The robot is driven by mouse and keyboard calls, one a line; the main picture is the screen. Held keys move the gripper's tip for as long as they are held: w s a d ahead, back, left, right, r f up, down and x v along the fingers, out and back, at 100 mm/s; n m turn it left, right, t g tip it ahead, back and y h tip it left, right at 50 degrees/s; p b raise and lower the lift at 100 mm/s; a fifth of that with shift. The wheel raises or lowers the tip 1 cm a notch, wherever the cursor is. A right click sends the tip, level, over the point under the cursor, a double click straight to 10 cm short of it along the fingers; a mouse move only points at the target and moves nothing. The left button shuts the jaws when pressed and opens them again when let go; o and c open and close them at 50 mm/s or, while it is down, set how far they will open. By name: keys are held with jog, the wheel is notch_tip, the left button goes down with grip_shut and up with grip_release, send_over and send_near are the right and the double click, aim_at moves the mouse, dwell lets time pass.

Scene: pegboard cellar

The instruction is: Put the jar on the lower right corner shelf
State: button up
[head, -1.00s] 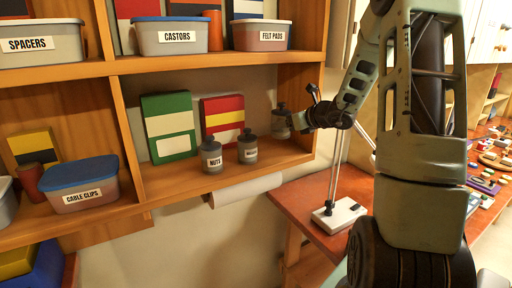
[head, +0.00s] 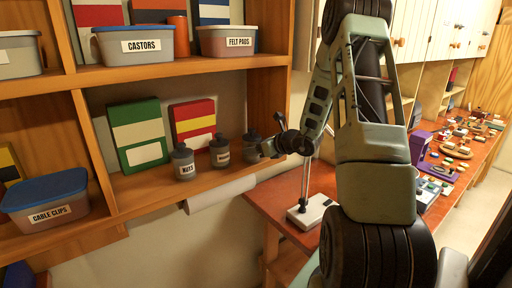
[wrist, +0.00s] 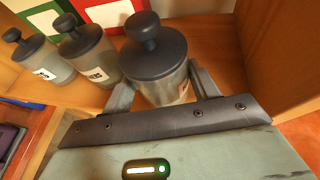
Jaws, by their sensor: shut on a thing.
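My gripper (head: 262,148) is shut on a grey jar (head: 251,143) with a dark knobbed lid. The jar is upright at the right end of the lower shelf (head: 135,196), near the right side wall. In the wrist view my gripper (wrist: 163,84) has one finger on each side of the jar (wrist: 158,65). Its label is mostly hidden, and its base is hidden, so I cannot tell whether it touches the shelf. Two similar jars stand to its left: one marked NUTS (head: 184,163) and a washers jar (head: 220,152).
A green box (head: 139,135) and a red and yellow box (head: 193,122) stand behind the jars. The upper shelf (head: 190,68) holds labelled bins. A paper roll (head: 220,195) hangs below the lower shelf. A lamp base (head: 311,211) stands on the red bench (head: 275,205).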

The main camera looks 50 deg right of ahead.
jog(key=o, duration=1.5)
jog(key=shift+f, duration=0.1)
